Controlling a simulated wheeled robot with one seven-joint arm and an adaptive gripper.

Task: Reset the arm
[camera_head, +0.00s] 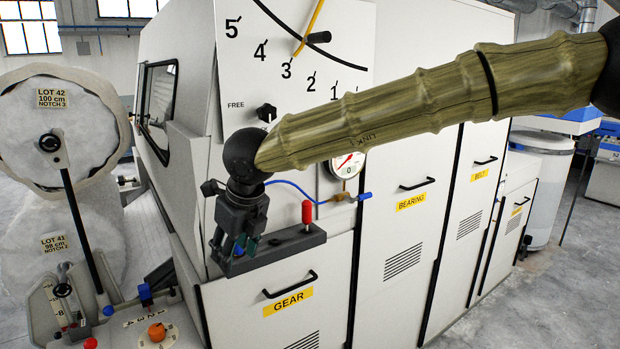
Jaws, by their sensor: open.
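My arm, with bamboo-like olive links, reaches in from the right edge across the front of a pale machine (385,240). It ends in a dark wrist ball near the machine's left front corner. My gripper (238,248) hangs below that ball and points down, with teal at its fingertips. It is open, and I see nothing held in it. In the picture it overlaps the left end of a dark grey ledge (290,241). I cannot tell whether it touches the ledge.
The ledge carries a red-handled piece (307,212). A dial board (300,60) with a yellow pointer and a pressure gauge (347,164) sit behind my arm. Left are large white rolls (75,125), an upright lever (85,235) and an orange knob (157,332).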

